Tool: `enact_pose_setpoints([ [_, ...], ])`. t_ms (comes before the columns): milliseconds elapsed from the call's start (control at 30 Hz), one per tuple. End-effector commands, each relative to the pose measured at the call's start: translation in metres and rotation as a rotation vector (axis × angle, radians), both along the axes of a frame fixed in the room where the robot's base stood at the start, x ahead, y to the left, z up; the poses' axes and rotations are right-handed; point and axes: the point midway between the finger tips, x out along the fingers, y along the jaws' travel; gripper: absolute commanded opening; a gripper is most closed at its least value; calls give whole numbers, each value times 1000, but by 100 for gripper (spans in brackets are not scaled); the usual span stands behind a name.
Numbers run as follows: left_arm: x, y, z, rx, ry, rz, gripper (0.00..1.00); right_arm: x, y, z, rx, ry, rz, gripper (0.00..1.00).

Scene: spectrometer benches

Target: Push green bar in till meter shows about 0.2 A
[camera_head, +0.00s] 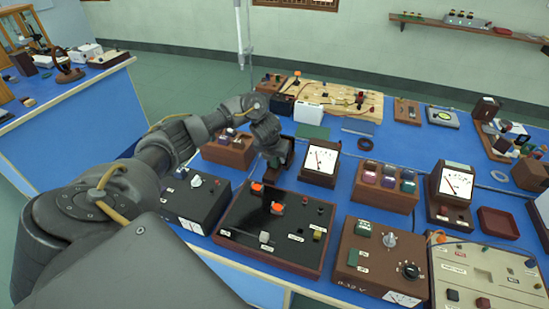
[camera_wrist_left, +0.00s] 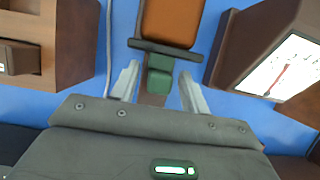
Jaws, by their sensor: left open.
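The green bar (camera_wrist_left: 158,76) shows in the left wrist view as a short green block at the dark end flange of an orange-brown coil (camera_wrist_left: 170,20). My left gripper (camera_wrist_left: 159,88) is open, with one finger on each side of the green bar and visible gaps between. In the head view my left gripper (camera_head: 275,160) points down behind the black panel box, and it largely hides the bar and coil. The meter (camera_head: 320,161) stands just right of it, with a white dial; it also shows in the left wrist view (camera_wrist_left: 284,68). Its scale is too small to read. My right gripper is out of view.
A wooden box (camera_head: 229,151) stands left of the gripper. The black panel box (camera_head: 272,228) with orange knobs lies in front. A box of several coloured blocks (camera_head: 385,187) and a second meter (camera_head: 451,190) stand to the right. A flat green plate (camera_head: 312,131) lies behind.

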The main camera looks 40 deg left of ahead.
Motion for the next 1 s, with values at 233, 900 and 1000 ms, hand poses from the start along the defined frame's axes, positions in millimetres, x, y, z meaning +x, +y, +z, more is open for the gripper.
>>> enact_pose_setpoints([
  [233, 0, 0, -1, 1, 0, 0, 45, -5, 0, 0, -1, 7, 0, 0],
  [900, -3, 0, -1, 1, -1, 0, 0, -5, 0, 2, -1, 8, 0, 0],
  [1000, -3, 0, -1, 1, -1, 0, 0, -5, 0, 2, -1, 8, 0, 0],
])
